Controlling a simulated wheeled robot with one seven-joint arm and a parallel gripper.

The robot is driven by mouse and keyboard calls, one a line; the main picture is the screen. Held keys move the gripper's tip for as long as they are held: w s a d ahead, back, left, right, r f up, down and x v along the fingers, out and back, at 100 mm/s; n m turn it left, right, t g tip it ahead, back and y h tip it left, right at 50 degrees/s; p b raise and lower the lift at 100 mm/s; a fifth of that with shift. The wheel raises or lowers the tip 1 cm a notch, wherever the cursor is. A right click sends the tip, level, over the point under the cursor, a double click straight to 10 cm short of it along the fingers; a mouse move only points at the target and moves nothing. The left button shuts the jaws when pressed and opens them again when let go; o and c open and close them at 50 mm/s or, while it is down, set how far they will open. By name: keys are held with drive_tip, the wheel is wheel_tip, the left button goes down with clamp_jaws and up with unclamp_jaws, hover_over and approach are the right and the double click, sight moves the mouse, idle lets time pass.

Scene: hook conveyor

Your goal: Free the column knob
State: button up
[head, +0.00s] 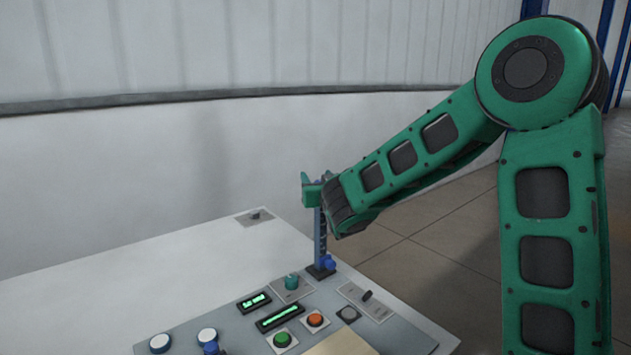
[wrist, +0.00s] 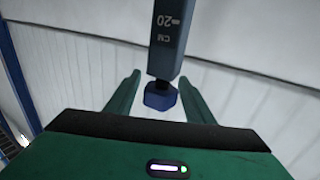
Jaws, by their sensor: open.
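A slim blue-grey column (head: 318,235) stands upright on the panel in the head view. In the wrist view the column (wrist: 168,35) carries a 20 CM marking, and a blue knob (wrist: 160,96) sits at its near end. My gripper (head: 312,188) is at the column's upper end, where the arm and fingers partly hide it. In the wrist view my gripper (wrist: 160,80) is open, with one green finger on each side of the knob. Gaps show beside the knob, wider on the left; the right finger looks close. I cannot tell whether it touches.
A second blue knob (head: 328,262) is low on the column near its dark foot. The grey panel (head: 225,325) holds a teal knob (head: 291,282), two small displays, a green button (head: 282,339), an orange button (head: 315,319) and a lever (head: 367,295). The white tabletop (head: 110,290) left is clear.

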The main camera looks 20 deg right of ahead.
drive_tip(key=shift+w, duration=0.15)
drive_tip(key=shift+c, duration=0.2)
drive_tip(key=c, duration=1)
drive_tip(key=shift+m+h, duration=0.4)
drive_tip(key=shift+h, duration=0.2)
drive_tip(key=shift+d+m+h, duration=0.3)
drive_tip(key=shift+m+h, duration=0.1)
drive_tip(key=shift+h, duration=0.2)
drive_tip(key=o, duration=1)
drive_tip(key=shift+o, duration=0.2)
